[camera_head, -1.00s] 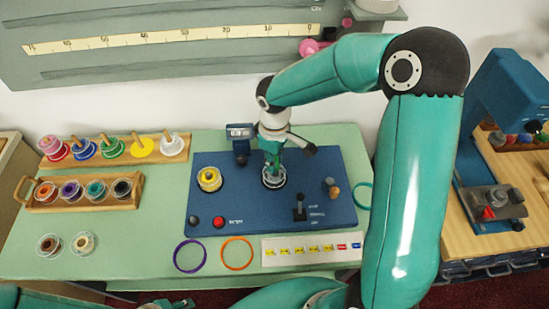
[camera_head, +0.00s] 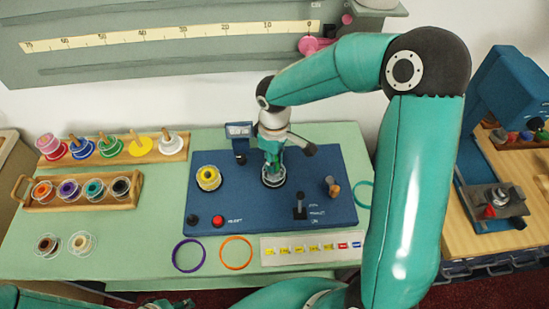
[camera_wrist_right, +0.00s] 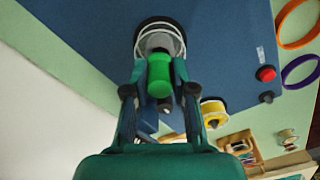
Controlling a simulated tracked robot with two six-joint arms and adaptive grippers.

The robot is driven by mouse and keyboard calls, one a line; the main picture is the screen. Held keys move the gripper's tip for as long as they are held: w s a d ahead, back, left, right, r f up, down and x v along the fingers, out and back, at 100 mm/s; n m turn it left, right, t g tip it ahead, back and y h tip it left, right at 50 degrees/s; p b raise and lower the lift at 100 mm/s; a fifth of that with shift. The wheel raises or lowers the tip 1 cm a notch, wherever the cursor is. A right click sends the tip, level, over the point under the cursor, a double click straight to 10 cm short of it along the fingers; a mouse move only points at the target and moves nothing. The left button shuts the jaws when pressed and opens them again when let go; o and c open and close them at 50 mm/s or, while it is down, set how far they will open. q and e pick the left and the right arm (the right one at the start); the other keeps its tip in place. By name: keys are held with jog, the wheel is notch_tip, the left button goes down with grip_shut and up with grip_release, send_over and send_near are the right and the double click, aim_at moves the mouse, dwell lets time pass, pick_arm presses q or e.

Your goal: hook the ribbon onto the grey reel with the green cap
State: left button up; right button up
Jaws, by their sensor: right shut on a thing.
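The grey reel (camera_wrist_right: 160,42) with the green cap (camera_wrist_right: 158,76) stands on the blue board, with pale loops around its base. In the head view, the reel's base (camera_head: 273,181) shows under my right gripper (camera_head: 272,160). In the right wrist view, my right gripper (camera_wrist_right: 160,95) has its fingers either side of the green cap and is shut on it. A yellow-wound reel (camera_head: 208,178) stands to the left on the board. I cannot tell which thing is the ribbon's free end. My left gripper (camera_head: 180,303) shows only partly at the bottom edge; its jaws are unclear.
The blue board (camera_head: 235,205) carries a small display (camera_head: 239,131), a red button (camera_head: 218,221), a black lever (camera_head: 299,207) and an orange-brown peg (camera_head: 332,187). Purple (camera_head: 188,255) and orange (camera_head: 236,252) rings lie in front. Wooden racks of reels (camera_head: 85,190) stand at left.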

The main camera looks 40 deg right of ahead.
jog(key=shift+f+b, duration=1.05)
jog(key=shift+f, duration=0.2)
jog(key=o, duration=0.8)
jog(key=shift+r, duration=0.15)
notch_tip(320, 180, up, 7)
jog(key=p, duration=0.5)
jog(key=shift+r+p, duration=0.2)
jog(key=shift+p, duration=0.15)
